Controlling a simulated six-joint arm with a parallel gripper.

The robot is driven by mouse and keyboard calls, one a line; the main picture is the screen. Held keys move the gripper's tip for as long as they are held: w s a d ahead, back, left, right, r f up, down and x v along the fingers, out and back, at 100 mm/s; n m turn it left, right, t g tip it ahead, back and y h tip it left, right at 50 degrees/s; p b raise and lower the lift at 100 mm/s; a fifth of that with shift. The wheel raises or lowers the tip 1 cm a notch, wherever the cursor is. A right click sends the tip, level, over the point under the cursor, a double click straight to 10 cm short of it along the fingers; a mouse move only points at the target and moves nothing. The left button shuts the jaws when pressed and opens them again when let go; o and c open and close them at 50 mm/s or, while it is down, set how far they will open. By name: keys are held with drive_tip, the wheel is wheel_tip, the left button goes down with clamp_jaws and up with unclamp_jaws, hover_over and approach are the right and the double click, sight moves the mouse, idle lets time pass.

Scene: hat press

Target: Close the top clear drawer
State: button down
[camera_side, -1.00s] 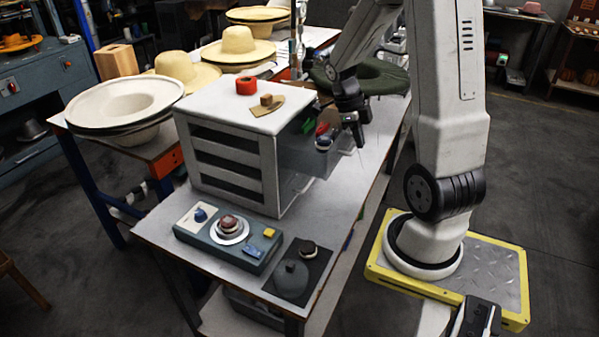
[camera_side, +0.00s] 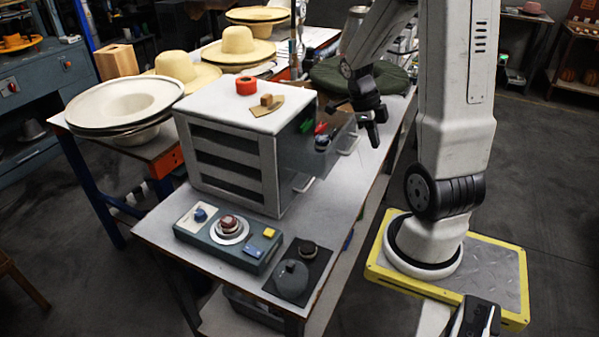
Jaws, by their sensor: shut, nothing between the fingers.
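The white cabinet (camera_side: 228,107) stands on the work table. Its top clear drawer (camera_side: 332,150) sticks out of the side facing my arm, with a pale handle (camera_side: 350,146) at its front. Small items, including a red one (camera_side: 320,128) and a green one (camera_side: 307,126), show in the drawer. My gripper (camera_side: 373,140) is to the right of the drawer front, pointing down, shut and empty. It looks apart from the handle; the exact gap is hard to judge. A lower handle (camera_side: 303,185) sits close to the cabinet.
A control box (camera_side: 230,238) and a dark pad with a knob (camera_side: 291,277) stand in front. A green hat (camera_side: 360,77) lies behind my gripper.

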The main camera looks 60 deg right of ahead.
sight(353, 145)
drive_tip(key=v, duration=0.9)
drive_tip(key=shift+w+r, duration=0.25)
drive_tip(key=shift+r, duration=0.05)
drive_tip(key=c, duration=0.7)
unclamp_jaws()
drive_tip(key=shift+o, duration=0.2)
drive_tip(key=f+n+t, duration=0.1)
drive_tip(key=n+t, duration=0.1)
drive_tip(key=n, duration=0.4)
drive_tip(key=n+t, duration=0.2)
drive_tip(key=n, duration=0.4)
drive_tip(key=a+f+n+t, duration=0.1)
drive_tip(key=n+t, duration=0.1)
drive_tip(key=n, duration=0.4)
drive_tip(key=shift+s+f, duration=0.35)
drive_tip(key=shift+s, duration=0.05)
drive_tip(key=shift+f, duration=0.15)
drive_tip(key=shift+w+f, duration=0.25)
drive_tip(key=shift+f, duration=1)
drive_tip(key=shift+w+f, duration=0.2)
drive_tip(key=shift+f, duration=1)
drive_tip(key=shift+w+f, duration=0.25)
drive_tip(key=shift+f, duration=1)
drive_tip(key=shift+c, duration=0.2)
clamp_jaws()
